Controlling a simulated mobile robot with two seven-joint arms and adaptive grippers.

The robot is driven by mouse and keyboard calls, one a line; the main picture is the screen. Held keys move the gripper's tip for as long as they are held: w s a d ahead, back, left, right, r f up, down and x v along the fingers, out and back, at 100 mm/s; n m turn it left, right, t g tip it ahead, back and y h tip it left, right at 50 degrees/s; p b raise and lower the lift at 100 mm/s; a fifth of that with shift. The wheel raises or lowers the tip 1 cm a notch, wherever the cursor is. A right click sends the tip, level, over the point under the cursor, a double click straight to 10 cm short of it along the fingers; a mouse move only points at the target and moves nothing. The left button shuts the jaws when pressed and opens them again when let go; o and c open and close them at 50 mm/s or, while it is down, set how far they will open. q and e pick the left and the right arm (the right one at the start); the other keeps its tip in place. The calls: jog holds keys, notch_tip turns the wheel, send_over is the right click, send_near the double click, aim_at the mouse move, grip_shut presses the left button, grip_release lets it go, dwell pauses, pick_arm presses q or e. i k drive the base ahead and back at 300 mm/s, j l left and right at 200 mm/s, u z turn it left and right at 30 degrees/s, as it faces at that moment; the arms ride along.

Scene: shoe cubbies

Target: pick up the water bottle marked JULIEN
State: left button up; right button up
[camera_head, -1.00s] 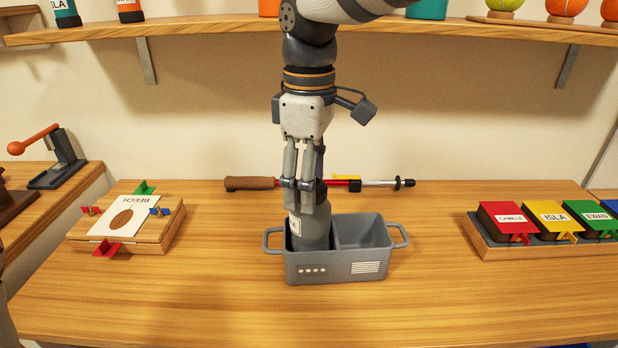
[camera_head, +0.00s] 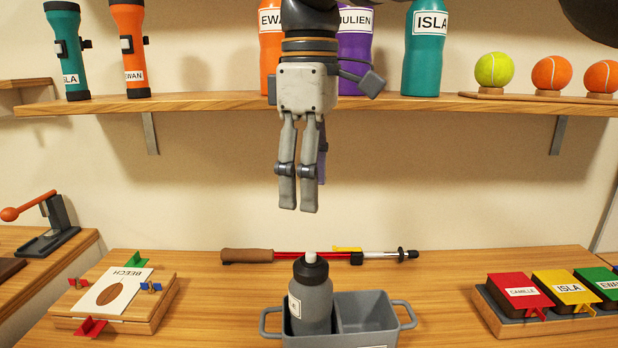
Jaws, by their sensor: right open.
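The purple water bottle marked JULIEN (camera_head: 356,50) stands on the wall shelf, between an orange bottle marked EWAN (camera_head: 270,45) and a teal bottle marked ISLA (camera_head: 424,48). My right gripper and wrist hide part of it and of the orange one. My right gripper (camera_head: 298,209) points down in front of the shelf, below the bottles' level, open and empty with its fingers a little apart. A grey bottle (camera_head: 313,300) with a dark cap stands in the left compartment of a grey caddy (camera_head: 371,306) below the gripper. My left gripper does not show.
Two flashlights (camera_head: 66,48) stand on the shelf (camera_head: 200,103) at left, tennis balls (camera_head: 494,69) at right. The wall space under the shelf is clear.

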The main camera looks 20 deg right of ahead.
aim_at(354, 36)
jog(key=k, duration=1)
